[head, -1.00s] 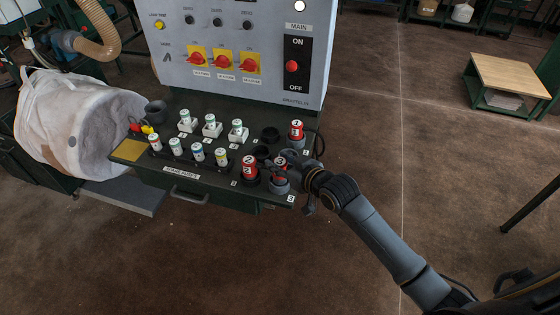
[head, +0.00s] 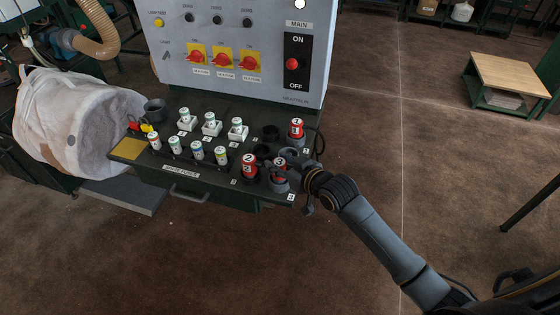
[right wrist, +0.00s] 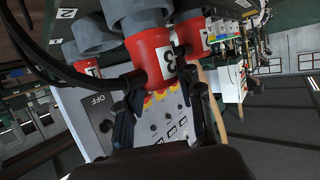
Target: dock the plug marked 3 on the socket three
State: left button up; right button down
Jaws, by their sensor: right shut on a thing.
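The red plug marked 3 (right wrist: 160,58) is in my right gripper (right wrist: 165,88), which is shut on it. In the head view the red plug (head: 280,162) shows partly behind my right gripper (head: 287,171), at the front right corner of the dark console. A grey round collar (head: 279,184) is below it, beside the label 3 that marks socket three. The right wrist view shows the plug's red body against a grey cylinder (right wrist: 135,12). I cannot tell whether the plug is fully seated. My left gripper is not in view.
Red plug 2 (head: 249,167) stands just left, and red plug 1 (head: 296,129) behind. Dark empty sockets (head: 270,133) lie between. Several spare fuses (head: 197,150) stand in a row left. The control panel (head: 235,50) rises behind.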

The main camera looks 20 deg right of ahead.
jog(key=shift+p, duration=0.3)
dwell(0.6)
jog(key=shift+f+b, duration=0.4)
jog(key=shift+f, duration=0.25)
dwell(0.4)
jog(key=c, duration=1.1)
grip_release()
jog(key=shift+c, duration=0.2)
jog(key=shift+s+d+r+p, duration=0.25)
jog(key=shift+s+r+p, duration=0.1)
jog(key=shift+s+p, duration=0.3)
jog(key=p+v, duration=0.3)
jog(key=v, duration=0.1)
jog(key=shift+w, duration=0.1)
jog(key=p, duration=0.4)
send_near(285, 168)
jog(key=shift+w+a, duration=0.25)
jog(key=shift+w, duration=0.1)
